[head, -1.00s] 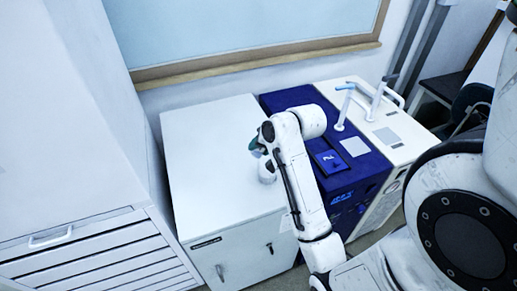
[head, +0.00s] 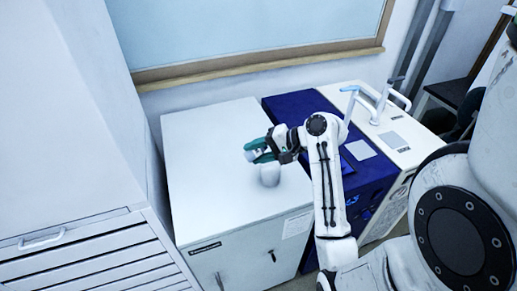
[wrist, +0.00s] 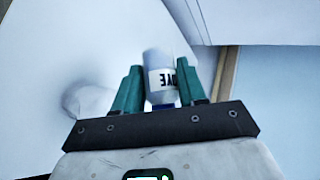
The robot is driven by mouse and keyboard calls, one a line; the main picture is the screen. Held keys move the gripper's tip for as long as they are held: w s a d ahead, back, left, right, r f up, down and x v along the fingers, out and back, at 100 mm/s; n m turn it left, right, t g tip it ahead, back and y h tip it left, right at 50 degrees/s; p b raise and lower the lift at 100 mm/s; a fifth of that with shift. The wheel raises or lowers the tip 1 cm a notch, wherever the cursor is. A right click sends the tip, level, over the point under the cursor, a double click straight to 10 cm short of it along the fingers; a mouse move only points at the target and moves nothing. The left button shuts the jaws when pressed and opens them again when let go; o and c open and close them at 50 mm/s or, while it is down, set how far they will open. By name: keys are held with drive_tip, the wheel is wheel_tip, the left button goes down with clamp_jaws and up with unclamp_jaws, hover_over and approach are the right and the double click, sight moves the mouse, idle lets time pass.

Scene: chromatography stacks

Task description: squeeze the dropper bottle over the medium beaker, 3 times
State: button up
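My gripper (head: 259,150) has green fingers and is shut on a small white dropper bottle (wrist: 160,62). In the wrist view the bottle sits between both fingers, with its label reading "DYE" upside down in the picture. In the head view the bottle (head: 250,154) shows at the fingertips, partly covered by them. A pale, translucent beaker (head: 269,176) stands upright on the white cabinet top, just below the gripper in the picture. It also shows, blurred, left of the fingers in the wrist view (wrist: 88,101). I cannot tell whether the bottle is directly over the beaker.
The white cabinet top (head: 205,150) is otherwise clear. A blue instrument (head: 310,108) and a white unit with taps (head: 395,130) stand to its right. A tall drawer unit (head: 90,255) is at the left. A window is behind.

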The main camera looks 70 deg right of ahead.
drive_tip(key=t+y+p, duration=0.1)
drive_tip(key=m+t+p, duration=0.1)
drive_tip(key=p, duration=0.1)
drive_tip(key=shift+a+r+y, duration=0.1)
drive_tip(key=shift+r+y, duration=0.1)
drive_tip(key=shift+y, duration=0.2)
wheel_tip(320, 180, down, 2)
drive_tip(key=shift+f+m+t+y+b, duration=0.2)
drive_tip(key=shift+m+t+y+b, duration=0.2)
drive_tip(key=shift+m+t, duration=0.45)
drive_tip(key=shift+r+m+t+p, duration=0.25)
drive_tip(key=shift+r+t+p, duration=0.2)
drive_tip(key=shift+r+p, duration=0.2)
drive_tip(key=shift+s+d+r+t+y, duration=0.1)
drive_tip(key=shift+d+r+t+y, duration=0.1)
drive_tip(key=shift+t+y, duration=0.15)
drive_tip(key=shift+o, duration=0.3)
drive_tip(key=shift+f, duration=0.2)
clamp_jaws()
drive_tip(key=shift+c, duration=0.3)
unclamp_jaws()
